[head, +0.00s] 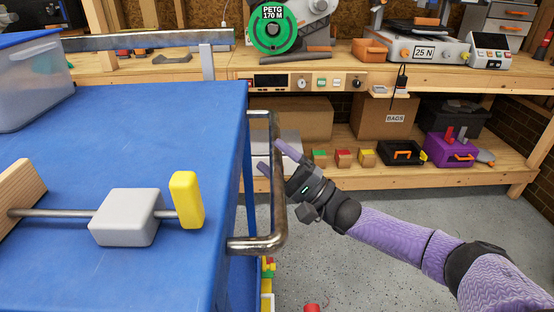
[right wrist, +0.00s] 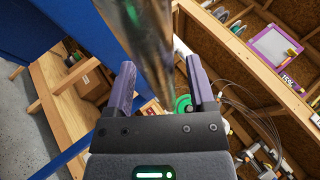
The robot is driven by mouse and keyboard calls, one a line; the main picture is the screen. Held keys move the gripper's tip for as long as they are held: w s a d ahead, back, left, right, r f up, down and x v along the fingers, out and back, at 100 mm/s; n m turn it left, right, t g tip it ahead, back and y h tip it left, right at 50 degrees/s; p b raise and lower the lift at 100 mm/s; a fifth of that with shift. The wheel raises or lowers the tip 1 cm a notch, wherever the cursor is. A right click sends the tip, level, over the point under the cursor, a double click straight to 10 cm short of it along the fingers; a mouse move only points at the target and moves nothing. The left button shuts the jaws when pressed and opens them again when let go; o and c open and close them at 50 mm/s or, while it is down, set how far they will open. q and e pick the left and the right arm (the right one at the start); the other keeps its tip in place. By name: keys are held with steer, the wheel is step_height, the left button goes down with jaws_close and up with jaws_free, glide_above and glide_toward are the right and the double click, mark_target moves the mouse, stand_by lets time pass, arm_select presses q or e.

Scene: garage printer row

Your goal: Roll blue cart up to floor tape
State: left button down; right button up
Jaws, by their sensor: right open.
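The blue cart (head: 150,120) fills the left of the head view, with its flat blue top facing me. Its bent metal handle (head: 279,205) stands out from the cart's right side. My right gripper (head: 270,157) is at the upright bar of this handle, its fingers open. In the right wrist view the metal bar (right wrist: 148,40) runs between the two spread fingers of the gripper (right wrist: 160,68); I cannot tell whether either finger touches it. No floor tape can be made out in either view. My left gripper is not in view.
On the cart lie a clear bin (head: 35,85), a wooden block (head: 22,190) and a metal bar clamp with a grey block (head: 125,218) and yellow end (head: 187,200). A wooden workbench (head: 440,172) with boxes lines the back. Grey floor (head: 385,275) is open at right.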

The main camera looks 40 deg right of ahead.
arm_select(q)
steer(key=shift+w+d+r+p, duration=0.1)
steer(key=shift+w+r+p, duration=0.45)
steer(key=shift+p, duration=0.1)
arm_select(e)
steer(key=v, duration=1)
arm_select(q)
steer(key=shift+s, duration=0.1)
